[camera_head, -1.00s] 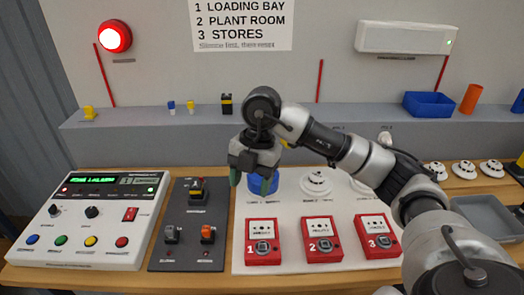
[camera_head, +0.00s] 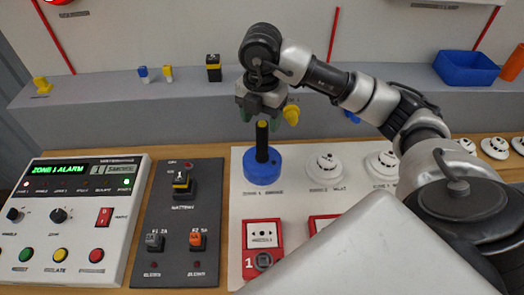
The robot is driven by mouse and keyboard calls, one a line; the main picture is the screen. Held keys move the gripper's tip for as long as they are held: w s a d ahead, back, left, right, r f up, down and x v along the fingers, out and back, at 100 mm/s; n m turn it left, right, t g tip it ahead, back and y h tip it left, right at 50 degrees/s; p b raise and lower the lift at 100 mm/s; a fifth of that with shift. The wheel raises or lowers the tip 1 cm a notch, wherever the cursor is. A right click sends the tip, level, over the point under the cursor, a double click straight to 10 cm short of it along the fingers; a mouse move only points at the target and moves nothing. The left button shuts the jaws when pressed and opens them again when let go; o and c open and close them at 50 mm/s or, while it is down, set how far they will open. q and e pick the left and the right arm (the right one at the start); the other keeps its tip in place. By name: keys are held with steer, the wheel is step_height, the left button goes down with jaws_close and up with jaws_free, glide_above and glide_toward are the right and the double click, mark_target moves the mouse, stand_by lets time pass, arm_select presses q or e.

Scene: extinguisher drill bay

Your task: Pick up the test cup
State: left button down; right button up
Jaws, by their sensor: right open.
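The test cup (camera_head: 262,170) is blue, with an upright black handle (camera_head: 262,142) tipped yellow. It stands upright on the white board, at the first place in the row of detectors. My right gripper (camera_head: 268,115) is open and points down just above the cup. Its fingertips are apart around the top of the handle or just in front of or behind it; I cannot tell which. The cup hides whatever is beneath it. My left gripper is out of view.
White detectors (camera_head: 325,167) stand right of the cup. A red call point (camera_head: 263,248) is in front. A dark switch panel (camera_head: 183,225) and a white alarm panel (camera_head: 82,215) reading "ZONE 1 ALARM" lie left. A grey ledge (camera_head: 120,108) runs behind, with a blue bin (camera_head: 466,68).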

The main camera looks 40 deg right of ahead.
mark_target(262, 134)
steer(key=shift+w+d+f+p, duration=0.1)
steer(key=shift+f+p, duration=0.2)
steer(key=shift+f, duration=0.35)
step_height(262, 134, down, 4)
steer(key=shift+d+r+p, duration=0.15)
steer(key=shift+r+p, duration=0.05)
steer(key=shift+p, duration=0.55)
steer(key=shift+f, duration=0.5)
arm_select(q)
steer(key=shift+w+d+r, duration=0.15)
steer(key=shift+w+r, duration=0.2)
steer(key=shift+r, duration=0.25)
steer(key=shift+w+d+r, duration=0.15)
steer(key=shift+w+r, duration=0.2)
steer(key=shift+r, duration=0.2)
arm_select(e)
steer(key=shift+w, duration=0.1)
jaws_close()
